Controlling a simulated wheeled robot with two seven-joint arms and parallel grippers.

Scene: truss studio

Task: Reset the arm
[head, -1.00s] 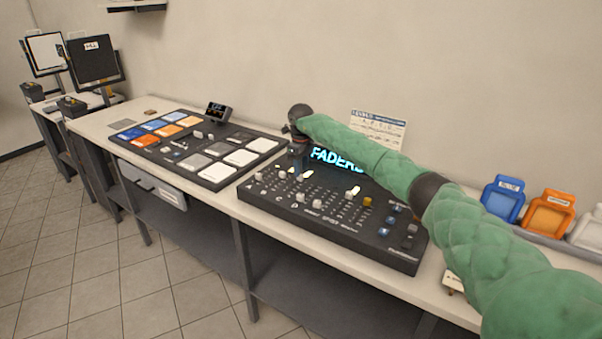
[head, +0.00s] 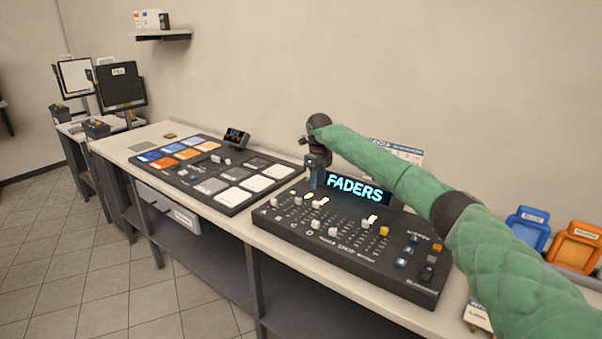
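My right arm, in a green quilted sleeve, comes in from the lower right of the head view and reaches over the fader console (head: 350,245). My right gripper (head: 316,178) is dark and points down at the console's back left, beside the lit "FADERS" sign (head: 358,188). Its fingers are small and dark, so I cannot tell whether they are open or shut, or whether they touch the console. My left arm and gripper are not in view.
A pad console (head: 208,172) with coloured and white pads lies left of the faders. A small display (head: 236,137) stands behind it. Blue (head: 528,229) and orange (head: 575,246) holders stand at right. A wall shelf (head: 163,35) hangs at upper left. The bench front edge is clear.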

